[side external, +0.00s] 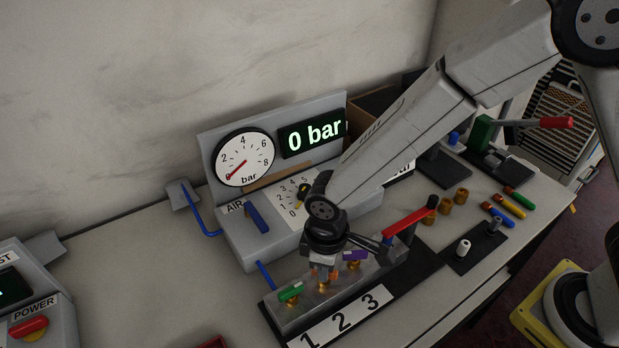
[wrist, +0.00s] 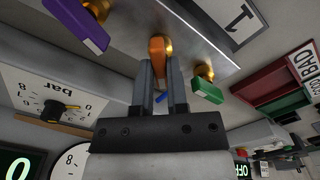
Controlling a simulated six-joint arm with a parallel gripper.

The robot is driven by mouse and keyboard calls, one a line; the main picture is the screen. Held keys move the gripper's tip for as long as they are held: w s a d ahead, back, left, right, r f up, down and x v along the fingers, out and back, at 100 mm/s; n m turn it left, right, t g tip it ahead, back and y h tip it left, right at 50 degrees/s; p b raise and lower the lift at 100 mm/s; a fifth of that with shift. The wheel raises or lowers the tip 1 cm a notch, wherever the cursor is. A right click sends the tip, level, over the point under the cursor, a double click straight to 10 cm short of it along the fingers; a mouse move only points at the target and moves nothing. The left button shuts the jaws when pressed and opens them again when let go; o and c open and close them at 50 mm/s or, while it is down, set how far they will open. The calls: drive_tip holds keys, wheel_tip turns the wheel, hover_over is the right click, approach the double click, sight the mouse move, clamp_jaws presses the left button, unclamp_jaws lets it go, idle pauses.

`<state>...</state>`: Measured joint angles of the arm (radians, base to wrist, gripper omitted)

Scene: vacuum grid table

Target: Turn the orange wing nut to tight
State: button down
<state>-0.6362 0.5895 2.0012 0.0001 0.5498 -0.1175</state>
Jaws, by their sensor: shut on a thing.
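The orange wing nut (wrist: 157,46) sits in the middle of a grey block (side external: 313,309) on a brass stud. In the wrist view my gripper (wrist: 159,68) has its two fingers on either side of the wing nut, shut on it. In the side view my gripper (side external: 323,270) points down over the block and hides most of the orange nut. The green wing nut (side external: 290,292) is to its left and the purple wing nut (side external: 356,254) to its right; both also show in the wrist view, green (wrist: 207,91) and purple (wrist: 76,24).
A label plate (side external: 330,326) reading 1, 2, 3 lies before the block. A red-handled lever (side external: 408,218) stands close on the right. Behind is a panel with a gauge (side external: 244,158) and a display (side external: 313,133) reading 0 bar. Brass pieces and coloured tools lie farther right.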

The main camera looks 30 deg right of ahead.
drive_tip(key=m, duration=0.6)
drive_tip(key=shift+m, duration=0.4)
drive_tip(key=m, duration=1.3)
drive_tip(key=shift+m, duration=0.3)
drive_tip(key=m, duration=0.6)
drive_tip(key=c, duration=0.6)
unclamp_jaws()
drive_tip(key=shift+c, duration=0.2)
drive_tip(key=shift+r, duration=3.9)
